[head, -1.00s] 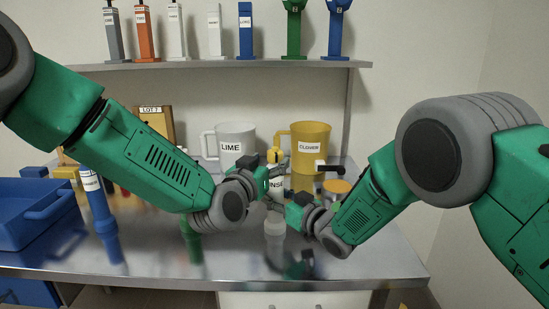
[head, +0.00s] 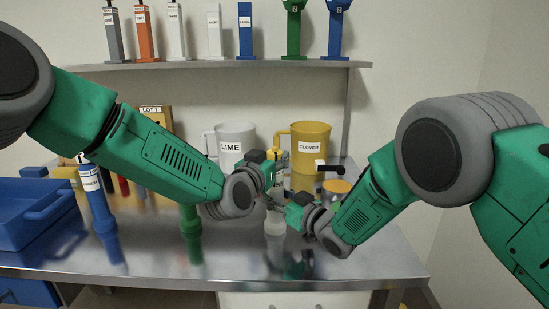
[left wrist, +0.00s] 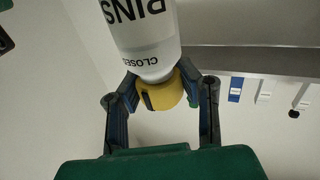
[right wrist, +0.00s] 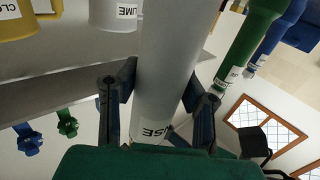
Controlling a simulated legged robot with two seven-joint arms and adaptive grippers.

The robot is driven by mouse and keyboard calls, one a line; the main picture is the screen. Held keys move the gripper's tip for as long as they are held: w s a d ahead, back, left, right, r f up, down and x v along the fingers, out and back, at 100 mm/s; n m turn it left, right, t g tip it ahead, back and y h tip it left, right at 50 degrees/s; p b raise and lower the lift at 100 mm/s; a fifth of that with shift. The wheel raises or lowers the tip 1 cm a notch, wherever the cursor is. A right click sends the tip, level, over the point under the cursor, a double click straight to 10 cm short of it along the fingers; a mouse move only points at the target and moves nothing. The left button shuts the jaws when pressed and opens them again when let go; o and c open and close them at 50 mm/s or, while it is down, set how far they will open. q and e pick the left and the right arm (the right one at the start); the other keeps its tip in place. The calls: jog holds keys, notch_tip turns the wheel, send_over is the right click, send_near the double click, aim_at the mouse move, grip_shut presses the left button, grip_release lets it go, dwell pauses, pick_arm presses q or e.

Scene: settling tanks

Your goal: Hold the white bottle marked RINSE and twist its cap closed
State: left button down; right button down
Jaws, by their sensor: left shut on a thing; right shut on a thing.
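The white bottle (head: 274,224) stands upright on the steel bench in the head view, its label partly hidden by my grippers. In the left wrist view its white body (left wrist: 140,28) shows "RINS" and "CLOSE" lettering near the cap. My left gripper (left wrist: 160,86) is shut on the yellow cap (left wrist: 165,93), with one finger on each side. A dark mark shows on the cap's side. My right gripper (right wrist: 158,92) is shut around the bottle's body (right wrist: 165,50), below the cap. Whether the cap is fully closed cannot be told.
Behind stand a white LIME mug (head: 234,142) and a yellow CLOVER mug (head: 310,148). A green bottle (head: 190,222) and a blue bottle (head: 97,200) stand at left, near a blue bin (head: 35,215). Bare bench (head: 365,250) lies at front right.

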pick_arm(q)
jog(key=shift+w+a+m+g+h, duration=0.1)
jog(key=shift+a+m+g+h, duration=0.05)
jog(key=shift+m+g+h, duration=1.3)
pick_arm(e)
jog(key=shift+d, duration=0.1)
pick_arm(q)
jog(key=shift+t+h, duration=0.25)
jog(key=shift+t, duration=0.2)
pick_arm(e)
jog(key=shift+f, duration=0.1)
pick_arm(q)
jog(key=c, duration=1)
grip_release()
jog(key=shift+c, duration=0.2)
jog(key=v, duration=1.2)
